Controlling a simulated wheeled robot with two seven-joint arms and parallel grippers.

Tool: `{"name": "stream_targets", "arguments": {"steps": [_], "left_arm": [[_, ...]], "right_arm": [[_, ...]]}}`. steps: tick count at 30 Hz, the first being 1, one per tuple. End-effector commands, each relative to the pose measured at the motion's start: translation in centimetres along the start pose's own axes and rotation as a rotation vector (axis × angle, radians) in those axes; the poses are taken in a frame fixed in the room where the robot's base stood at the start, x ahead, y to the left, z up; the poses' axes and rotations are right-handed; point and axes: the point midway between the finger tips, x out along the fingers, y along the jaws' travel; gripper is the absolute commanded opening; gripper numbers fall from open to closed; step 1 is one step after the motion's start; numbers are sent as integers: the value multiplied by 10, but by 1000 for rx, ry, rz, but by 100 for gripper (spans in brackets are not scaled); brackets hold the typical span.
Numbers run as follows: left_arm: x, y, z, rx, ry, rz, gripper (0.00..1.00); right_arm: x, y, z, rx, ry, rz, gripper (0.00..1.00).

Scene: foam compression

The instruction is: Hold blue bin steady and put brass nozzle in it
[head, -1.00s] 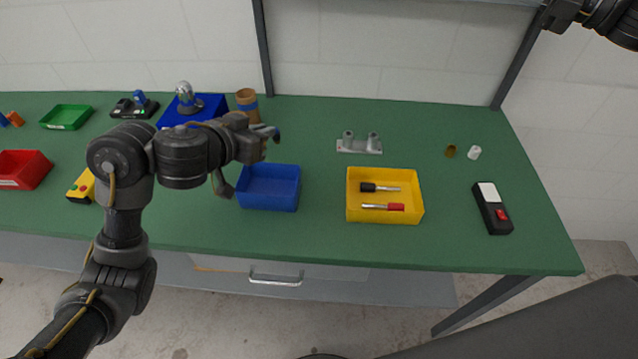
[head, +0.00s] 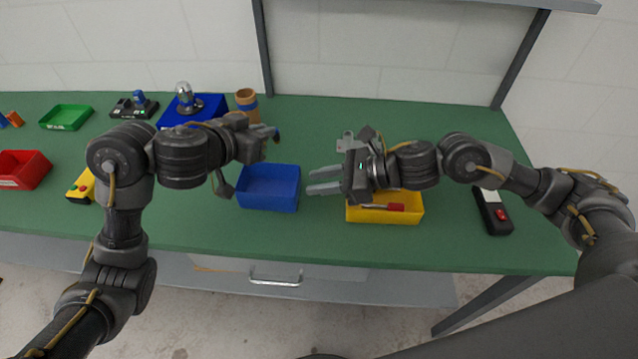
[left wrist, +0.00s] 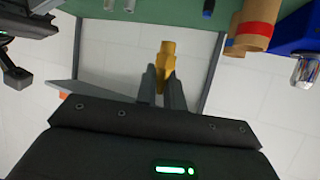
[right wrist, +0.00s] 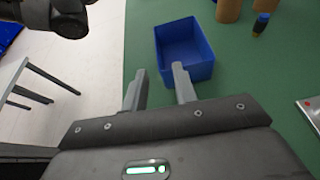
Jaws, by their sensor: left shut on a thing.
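The blue bin (head: 269,200) stands on the green bench, with its inside facing up; it also shows in the right wrist view (right wrist: 205,70). The brass nozzle (left wrist: 166,60) is between the fingers of my left gripper (left wrist: 162,75) in the left wrist view. In the head view my left gripper (head: 264,138) is above and behind the bin, and the nozzle is hard to make out there. My right gripper (head: 312,181) is open and empty, its fingertips just right of the bin's right wall. I cannot tell whether they touch it.
A yellow bin (head: 385,214) with a red-handled tool stands under my right arm. A cardboard tube (head: 247,103) and a blue stand (head: 196,108) are behind my left gripper. A black-and-red device (head: 494,214) lies at right. Bench in front of the blue bin is clear.

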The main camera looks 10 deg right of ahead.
Motion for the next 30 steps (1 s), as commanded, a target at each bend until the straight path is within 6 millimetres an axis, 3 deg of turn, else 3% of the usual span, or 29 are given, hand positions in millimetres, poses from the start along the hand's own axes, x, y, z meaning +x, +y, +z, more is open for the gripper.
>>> {"name": "stream_targets", "arguments": {"steps": [3, 11, 24, 30], "left_arm": [[0, 0, 0, 0, 0, 0, 0], [0, 0, 0, 0, 0, 0, 0], [0, 0, 0, 0, 0, 0, 0], [0, 0, 0, 0, 0, 0, 0]], "right_arm": [[5, 9, -2, -39, 7, 13, 28], [16, 9, -3, -42, 8, 14, 28], [93, 10, -2, -41, 7, 14, 28], [117, 10, -3, -41, 7, 13, 28]]}}
